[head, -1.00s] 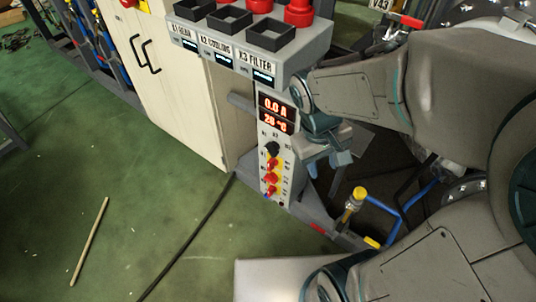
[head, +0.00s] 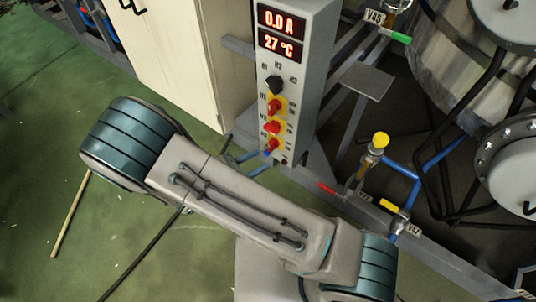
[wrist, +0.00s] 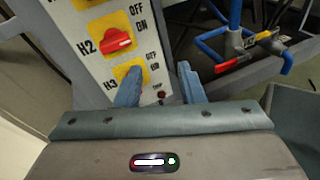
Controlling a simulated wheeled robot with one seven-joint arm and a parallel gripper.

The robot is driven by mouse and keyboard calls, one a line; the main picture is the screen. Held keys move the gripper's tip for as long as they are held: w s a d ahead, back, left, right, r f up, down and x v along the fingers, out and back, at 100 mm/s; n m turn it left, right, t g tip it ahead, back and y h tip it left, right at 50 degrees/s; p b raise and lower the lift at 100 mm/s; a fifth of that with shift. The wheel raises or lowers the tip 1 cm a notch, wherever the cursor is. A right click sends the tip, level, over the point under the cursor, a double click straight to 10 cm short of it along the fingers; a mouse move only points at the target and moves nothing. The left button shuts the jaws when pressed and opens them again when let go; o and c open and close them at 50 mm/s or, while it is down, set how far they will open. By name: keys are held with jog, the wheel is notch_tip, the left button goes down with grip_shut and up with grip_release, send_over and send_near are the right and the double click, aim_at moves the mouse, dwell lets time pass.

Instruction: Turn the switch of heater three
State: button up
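The heater three switch, a red knob (head: 272,145) on a yellow plate, is the lowest of three on the grey control panel (head: 318,60). In the wrist view its yellow plate (wrist: 122,72), labelled H3, shows, but the left finger covers most of the knob. My gripper (wrist: 160,82) is open, with blue fingers apart. Its left finger is in front of the H3 plate, the right finger near the panel's right edge. In the head view my gripper (head: 258,162) is just at the panel's lower end. I cannot tell whether it touches the knob.
The H2 switch (wrist: 117,41) sits just above H3. The H1 switch (head: 274,107) and a black knob (head: 274,84) are higher up. The displays read 0.0 A and 27 °C. A yellow-handled valve (head: 379,141) and blue pipes (head: 402,180) stand at the right.

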aim_at(269, 145)
jog(key=a+f+n+t+y+b, duration=0.2)
jog(key=a+f+n+t, duration=0.25)
jog(key=f, duration=0.25)
jog(key=shift+n+t, duration=0.25)
jog(key=b+x, duration=0.3)
jog(key=x, duration=1)
jog(key=shift+d, duration=0.15)
jog(key=shift+c, duration=0.2)
grip_shut()
